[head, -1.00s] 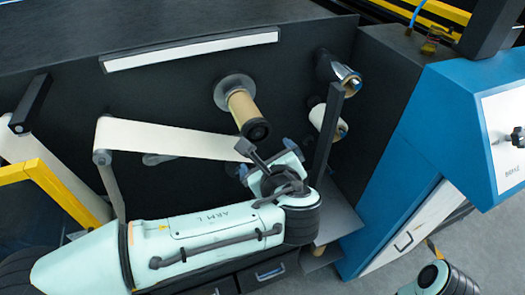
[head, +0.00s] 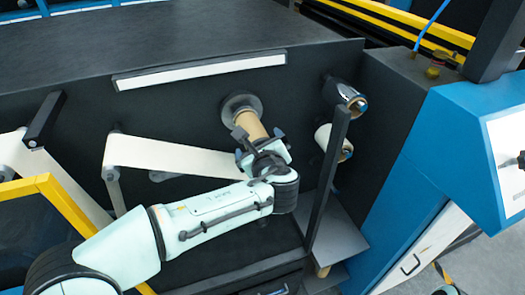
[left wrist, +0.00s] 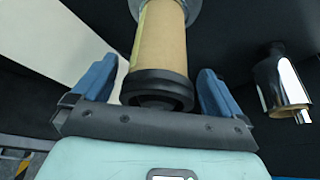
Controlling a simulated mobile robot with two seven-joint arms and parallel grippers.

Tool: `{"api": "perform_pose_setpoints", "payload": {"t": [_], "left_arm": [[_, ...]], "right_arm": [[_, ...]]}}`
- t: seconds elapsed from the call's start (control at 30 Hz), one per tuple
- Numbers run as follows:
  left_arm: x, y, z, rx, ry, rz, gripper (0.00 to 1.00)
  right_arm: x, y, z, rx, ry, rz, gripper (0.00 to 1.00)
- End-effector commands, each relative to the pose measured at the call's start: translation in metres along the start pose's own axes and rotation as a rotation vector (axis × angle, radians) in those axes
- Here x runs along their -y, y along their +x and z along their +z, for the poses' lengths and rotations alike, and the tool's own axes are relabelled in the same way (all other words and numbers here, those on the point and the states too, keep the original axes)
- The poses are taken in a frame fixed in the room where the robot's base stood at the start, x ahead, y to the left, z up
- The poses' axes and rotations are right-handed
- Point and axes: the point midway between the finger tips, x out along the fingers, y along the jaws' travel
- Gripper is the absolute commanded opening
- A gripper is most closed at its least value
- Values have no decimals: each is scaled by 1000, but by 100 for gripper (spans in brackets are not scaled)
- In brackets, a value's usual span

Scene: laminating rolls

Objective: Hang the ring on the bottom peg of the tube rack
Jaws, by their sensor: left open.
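A brown cardboard tube (head: 247,121) sits on a round flange on the dark machine panel and points out toward me. In the left wrist view the tube (left wrist: 161,42) ends in a black ring-shaped piece (left wrist: 157,87). My left gripper (head: 260,142) is open at the tube's outer end. Its blue fingers (left wrist: 156,84) stand on either side of the black ring, with visible gaps to both.
Right of the tube are a shiny roller (head: 344,95), a white roll (head: 333,142) and an upright dark post (head: 328,180). A white web (head: 170,155) runs to the left. A blue cabinet (head: 425,180) stands at the right.

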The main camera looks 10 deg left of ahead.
Motion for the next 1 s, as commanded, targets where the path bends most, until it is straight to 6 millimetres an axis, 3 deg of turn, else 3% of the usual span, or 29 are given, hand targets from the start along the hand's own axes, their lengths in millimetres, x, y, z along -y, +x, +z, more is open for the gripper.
{"api": "perform_pose_setpoints", "payload": {"t": [0.4,0.43,0.57,0.6,1.0], "left_arm": [[-1,10,0,0,0,1,100],[-1,10,0,0,0,1,97],[0,10,0,0,0,1,54],[0,10,0,0,0,1,49],[0,-2,-5,-1,-1,-2,49]], "right_arm": [[0,-1,0,0,0,0,0],[0,-1,0,0,0,0,0],[0,-1,0,0,0,0,0],[0,-1,0,0,0,0,0],[-1,3,0,1,1,1,0]]}}
